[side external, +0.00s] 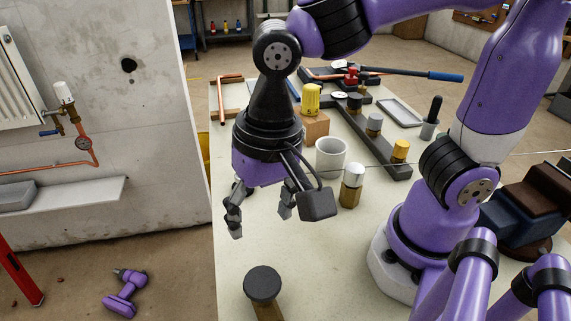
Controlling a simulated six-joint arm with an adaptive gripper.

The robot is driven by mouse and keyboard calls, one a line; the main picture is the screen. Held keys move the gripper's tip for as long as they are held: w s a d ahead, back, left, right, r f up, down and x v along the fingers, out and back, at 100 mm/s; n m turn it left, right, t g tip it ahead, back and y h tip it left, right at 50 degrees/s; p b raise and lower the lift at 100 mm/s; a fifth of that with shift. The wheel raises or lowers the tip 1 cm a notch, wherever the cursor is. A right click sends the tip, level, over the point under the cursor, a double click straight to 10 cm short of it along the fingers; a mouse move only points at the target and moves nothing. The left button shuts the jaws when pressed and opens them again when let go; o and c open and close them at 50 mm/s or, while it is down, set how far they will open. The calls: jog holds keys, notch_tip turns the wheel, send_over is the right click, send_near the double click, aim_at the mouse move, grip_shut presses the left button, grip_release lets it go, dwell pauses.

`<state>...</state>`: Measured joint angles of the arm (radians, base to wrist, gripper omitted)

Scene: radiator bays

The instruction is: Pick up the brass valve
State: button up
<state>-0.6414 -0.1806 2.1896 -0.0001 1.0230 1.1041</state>
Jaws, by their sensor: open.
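Several valve-like pieces stand on the pale bench; which one is the brass valve I cannot tell for sure. One with a brass-coloured body and a silvery cap (351,186) stands upright just right of my gripper. Another, with a black round cap on a brass-brown body (264,287), stands at the near edge of the view, below my gripper in the picture. My gripper (260,222) points down over the bench, its fingers apart with nothing between them. It appears to touch neither piece.
A white cup (331,156) stands behind the silver-capped piece. A yellow-capped piece (311,99) sits on a wooden block (313,124). A dark rack (372,140) holds more capped pieces. A grey tray (400,112) lies behind. The bench (330,245) is clear at front centre.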

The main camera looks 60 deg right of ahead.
aim_at(263, 282)
jog(key=shift+m+g+h, duration=0.3)
jog(key=shift+m+g, duration=0.1)
jog(key=shift+m, duration=0.2)
jog(key=a, duration=0.1)
jog(key=s+a+f, duration=0.1)
jog(key=s+a, duration=0.1)
jog(key=shift+a+f, duration=0.3)
jog(key=shift+f, duration=0.05)
jog(key=f, duration=0.5)
jog(key=shift+s+a, duration=0.2)
notch_tip(263, 282, down, 6)
jog(key=shift+r, duration=0.2)
grip_shut()
